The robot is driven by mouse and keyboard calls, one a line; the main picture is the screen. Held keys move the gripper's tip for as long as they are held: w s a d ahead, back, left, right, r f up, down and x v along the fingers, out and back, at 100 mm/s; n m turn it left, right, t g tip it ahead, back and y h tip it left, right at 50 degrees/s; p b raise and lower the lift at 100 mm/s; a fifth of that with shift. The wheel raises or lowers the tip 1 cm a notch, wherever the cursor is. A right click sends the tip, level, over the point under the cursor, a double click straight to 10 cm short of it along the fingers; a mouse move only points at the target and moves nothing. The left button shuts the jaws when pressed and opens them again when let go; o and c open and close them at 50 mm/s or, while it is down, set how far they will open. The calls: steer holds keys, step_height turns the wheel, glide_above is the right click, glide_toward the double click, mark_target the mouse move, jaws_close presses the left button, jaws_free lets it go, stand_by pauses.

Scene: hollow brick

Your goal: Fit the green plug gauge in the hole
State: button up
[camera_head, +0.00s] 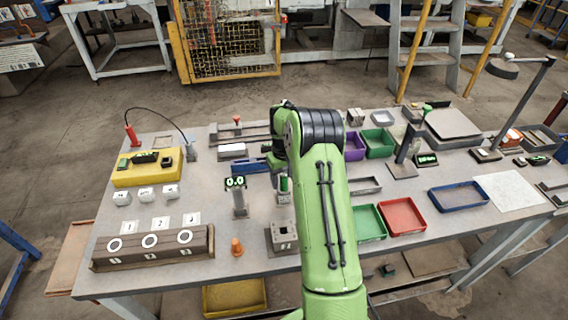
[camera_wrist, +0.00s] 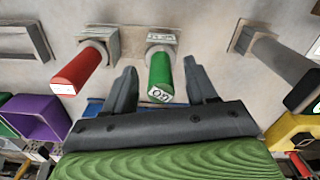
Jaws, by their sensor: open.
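The green plug gauge (camera_head: 284,185) stands upright in a small grey holder left of my arm. In the wrist view the green plug gauge (camera_wrist: 160,75) shows a white label on its end. My gripper (camera_wrist: 161,76) is open, with one dark finger on each side of the green gauge and a visible gap to both. It holds nothing. In the head view my arm largely hides the gripper. A grey block (camera_head: 282,238) with a dark square opening on top stands nearer the front edge. I cannot tell whether this is the task's hole.
A red-handled piece (camera_wrist: 78,72) and a grey post (camera_wrist: 280,58) flank the green gauge. Green (camera_head: 368,224) and red (camera_head: 402,217) trays lie right of my arm.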

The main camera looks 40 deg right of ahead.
step_height(320, 180, up, 14)
steer(key=p, duration=0.1)
steer(key=shift+f, duration=0.15)
stand_by(0.3)
steer(key=s+a+r+n+t+h, duration=0.1)
steer(key=s+a+r+t, duration=0.2)
steer(key=s+a+r, duration=0.95)
steer(key=s+a+f+t, duration=0.1)
steer(key=s+a, duration=0.4)
steer(key=s, duration=0.2)
steer(key=s+a+n+t+y, duration=0.1)
steer(key=s+a, duration=0.3)
steer(key=s, duration=0.4)
steer(key=shift+a+f+t, duration=0.3)
steer(key=shift+a+f, duration=0.05)
steer(key=shift+f, duration=0.05)
